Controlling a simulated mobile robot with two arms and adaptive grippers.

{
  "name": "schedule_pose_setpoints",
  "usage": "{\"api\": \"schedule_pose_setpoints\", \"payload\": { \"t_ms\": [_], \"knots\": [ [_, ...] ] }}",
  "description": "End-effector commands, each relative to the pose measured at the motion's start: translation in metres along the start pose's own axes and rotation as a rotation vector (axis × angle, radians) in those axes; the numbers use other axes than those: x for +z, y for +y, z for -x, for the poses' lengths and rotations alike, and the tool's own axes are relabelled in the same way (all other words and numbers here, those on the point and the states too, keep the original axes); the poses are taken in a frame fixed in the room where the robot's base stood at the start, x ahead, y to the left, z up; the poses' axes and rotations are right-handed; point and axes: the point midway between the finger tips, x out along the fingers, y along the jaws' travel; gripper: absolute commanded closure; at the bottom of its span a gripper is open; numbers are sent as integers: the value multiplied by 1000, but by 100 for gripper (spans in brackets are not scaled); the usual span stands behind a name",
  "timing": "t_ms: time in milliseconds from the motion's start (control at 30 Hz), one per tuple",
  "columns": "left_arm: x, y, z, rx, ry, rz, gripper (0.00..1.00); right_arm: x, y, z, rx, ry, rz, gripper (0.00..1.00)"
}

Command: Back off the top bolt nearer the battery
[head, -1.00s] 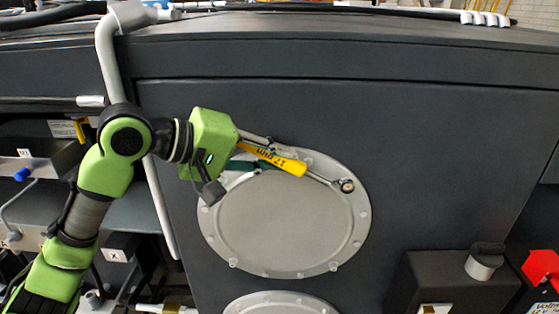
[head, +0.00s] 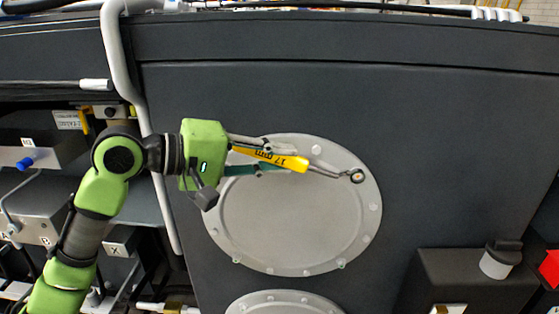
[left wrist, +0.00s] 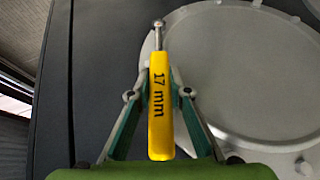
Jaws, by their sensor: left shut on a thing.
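My left gripper (head: 292,161) is shut on a yellow-handled 17 mm wrench (head: 288,161). In the head view the wrench lies nearly level across the upper part of a round grey cover (head: 290,215). Its ring end (head: 357,176) sits at a bolt on the cover's upper right rim. The ring hides most of that bolt, so I cannot tell how far it is seated. In the left wrist view the yellow handle (left wrist: 160,110) is between the green fingers, and the ring end (left wrist: 158,23) points away. My right gripper is not in view.
Several other bolts stud the cover's rim, one at the upper right (head: 317,149). A second round cover (head: 283,301) is below. A black box with a capped neck (head: 497,260) stands at lower right. A grey pipe (head: 116,55) runs down behind my left arm.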

Motion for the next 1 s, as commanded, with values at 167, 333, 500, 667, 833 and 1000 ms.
{"api": "schedule_pose_setpoints", "payload": {
  "t_ms": [167, 333, 500, 667, 833, 1000],
  "knots": [
    [0, 1, 0, 1, 0, 0, 100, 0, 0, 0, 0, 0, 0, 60],
    [0, -3, -1, 9, 0, 5, 100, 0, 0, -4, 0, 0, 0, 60],
    [1, -13, -2, 50, -1, 28, 100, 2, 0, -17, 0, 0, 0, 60],
    [1, -20, -3, 90, 0, 50, 100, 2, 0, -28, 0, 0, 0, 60],
    [2, -28, -3, 133, -1, 72, 100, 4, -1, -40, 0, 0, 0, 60],
    [1, -32, -3, 163, 0, 89, 100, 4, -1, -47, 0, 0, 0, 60]
  ]
}}
